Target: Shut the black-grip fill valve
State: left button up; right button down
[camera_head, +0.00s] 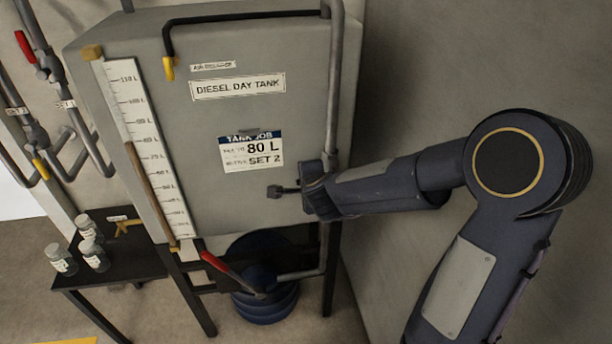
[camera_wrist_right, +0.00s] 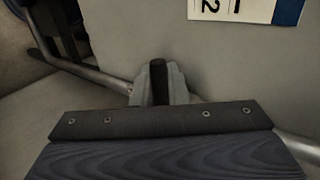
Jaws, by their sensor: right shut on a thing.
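The black grip (camera_head: 276,191) of the fill valve sticks out to the left of the vertical grey pipe (camera_head: 333,90), in front of the diesel day tank (camera_head: 200,120). The lever lies roughly level, across the pipe. My right gripper (camera_head: 303,190) reaches in from the right and is shut on the grip. In the right wrist view the dark grip (camera_wrist_right: 158,80) stands between the two grey fingers of the right gripper (camera_wrist_right: 160,92). The valve body is mostly hidden by my gripper. My left gripper is not in view.
A red-handled valve (camera_head: 222,269) sits low under the tank, above a blue drum (camera_head: 265,303). A sight gauge (camera_head: 148,150) runs down the tank's left side. Small jars (camera_head: 92,254) stand on a black table at the left. More pipes and a red handle (camera_head: 25,46) are at upper left.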

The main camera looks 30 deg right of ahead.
jog(key=shift+d+f, duration=0.1)
dwell(0.3)
jog(key=c, duration=1.8)
grip_release()
jog(key=shift+s+r, duration=0.3)
jog(key=shift+r, duration=0.05)
jog(key=shift+p+v, duration=1.05)
jog(key=shift+v, duration=2.4)
jog(key=shift+s+f, duration=0.1)
jog(key=shift+f, duration=0.05)
